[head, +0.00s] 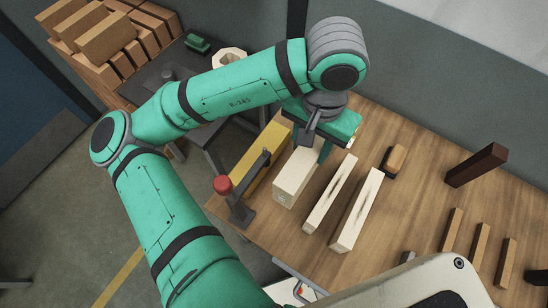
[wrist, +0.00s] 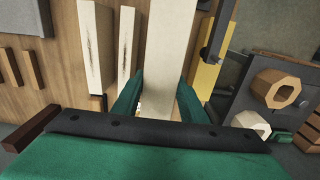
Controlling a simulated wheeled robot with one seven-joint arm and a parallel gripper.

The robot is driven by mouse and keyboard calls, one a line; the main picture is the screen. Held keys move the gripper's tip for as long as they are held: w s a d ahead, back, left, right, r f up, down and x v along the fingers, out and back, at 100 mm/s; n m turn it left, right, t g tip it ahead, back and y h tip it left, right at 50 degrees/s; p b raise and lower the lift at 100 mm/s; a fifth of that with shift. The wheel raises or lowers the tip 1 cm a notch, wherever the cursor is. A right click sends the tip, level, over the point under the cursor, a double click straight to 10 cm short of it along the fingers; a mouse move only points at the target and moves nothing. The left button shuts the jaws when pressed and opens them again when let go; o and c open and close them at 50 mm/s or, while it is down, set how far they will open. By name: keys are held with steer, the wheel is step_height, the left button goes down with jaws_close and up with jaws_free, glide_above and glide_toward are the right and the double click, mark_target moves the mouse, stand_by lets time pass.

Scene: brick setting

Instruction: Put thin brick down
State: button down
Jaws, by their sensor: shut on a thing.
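My gripper (wrist: 162,88) is shut on a long pale brick (wrist: 171,40), with one green finger along each side of it. In the head view the pale brick (head: 296,177) lies lengthwise at the left part of the wooden table (head: 420,190), its near end showing below my gripper (head: 316,140). I cannot tell whether it touches the tabletop. Two thinner pale bricks with dark streaks, one in the middle (head: 331,193) and one to its right (head: 356,209), lie beside it. The part of the brick under my gripper is hidden.
A yellow bar (head: 258,158) and a clamp with a red knob (head: 223,185) stand close left of the held brick. A small brown block (head: 395,158) lies right, with a dark brown brick (head: 477,165) and several orange bricks (head: 480,244) farther right. Bare tabletop lies between.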

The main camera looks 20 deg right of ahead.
step_height(320, 180, down, 14)
steer(key=w+a, duration=0.5)
steer(key=w, duration=0.1)
steer(key=shift+w+f, duration=0.15)
steer(key=shift+f, duration=0.15)
stand_by(0.5)
steer(key=shift+f, duration=0.15)
steer(key=c, duration=1.1)
jaws_free()
step_height(320, 180, up, 12)
steer(key=shift+d, duration=0.1)
